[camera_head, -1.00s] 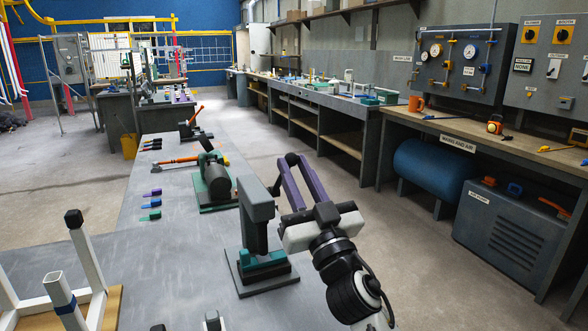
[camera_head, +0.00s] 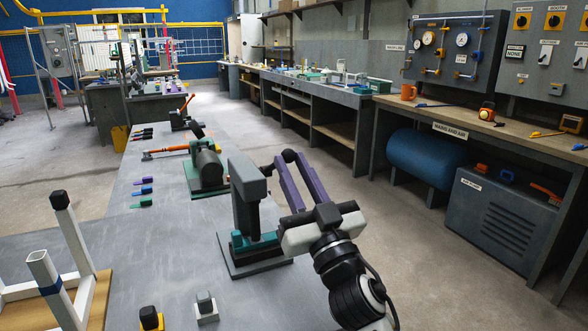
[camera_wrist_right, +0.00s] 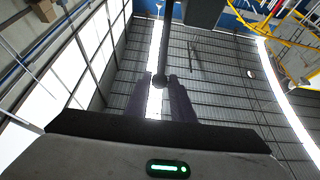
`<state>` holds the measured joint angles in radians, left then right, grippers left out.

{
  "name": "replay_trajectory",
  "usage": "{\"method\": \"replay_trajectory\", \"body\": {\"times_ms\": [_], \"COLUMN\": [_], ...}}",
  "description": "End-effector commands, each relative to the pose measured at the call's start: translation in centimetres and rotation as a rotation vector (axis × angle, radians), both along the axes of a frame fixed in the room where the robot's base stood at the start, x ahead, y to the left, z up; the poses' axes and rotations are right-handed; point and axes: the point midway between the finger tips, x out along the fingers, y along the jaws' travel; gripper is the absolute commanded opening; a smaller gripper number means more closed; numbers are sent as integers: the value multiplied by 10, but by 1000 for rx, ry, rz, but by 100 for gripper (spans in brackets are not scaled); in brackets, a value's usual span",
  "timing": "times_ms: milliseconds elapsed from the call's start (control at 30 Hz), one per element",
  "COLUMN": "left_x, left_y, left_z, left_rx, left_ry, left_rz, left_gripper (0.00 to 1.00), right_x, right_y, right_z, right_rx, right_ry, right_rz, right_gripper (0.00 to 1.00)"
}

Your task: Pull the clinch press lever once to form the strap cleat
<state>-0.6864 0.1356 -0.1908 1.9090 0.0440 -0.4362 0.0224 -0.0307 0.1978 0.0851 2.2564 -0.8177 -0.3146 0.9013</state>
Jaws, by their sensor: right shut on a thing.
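The clinch press (camera_head: 248,190) stands upright on the bench, a grey column and head on a dark base plate with a teal block (camera_head: 257,243) at its foot. Its lever ends in a black ball knob (camera_head: 290,155). My right gripper (camera_head: 284,162), with purple fingers, is shut on the knob. The right wrist view shows the knob (camera_wrist_right: 160,81) between the fingertips, with the lever rod (camera_wrist_right: 168,40) running up to the dark press head (camera_wrist_right: 205,12). I cannot make out a strap in the press. My left gripper is not in view.
A grey-green machine (camera_head: 207,168) and an orange-handled tool (camera_head: 168,149) lie farther along the bench (camera_head: 150,235).

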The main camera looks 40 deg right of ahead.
Motion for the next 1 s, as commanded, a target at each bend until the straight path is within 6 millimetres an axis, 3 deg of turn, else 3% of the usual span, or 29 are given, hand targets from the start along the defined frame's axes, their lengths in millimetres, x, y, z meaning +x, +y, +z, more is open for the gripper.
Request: {"method": "replay_trajectory", "body": {"times_ms": [100, 400, 1000], "left_x": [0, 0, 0], "left_y": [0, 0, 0], "left_z": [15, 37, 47], "left_rx": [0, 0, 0], "left_ry": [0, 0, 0], "left_rz": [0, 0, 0], "left_gripper": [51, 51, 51], "right_x": [9, 33, 49], "right_y": [-3, -8, -12], "right_z": [17, 42, 56], "right_rx": [1, 0, -1], "right_ry": [-3, -4, -9], "right_rz": [0, 0, 0], "right_gripper": [8, 7, 8]}}
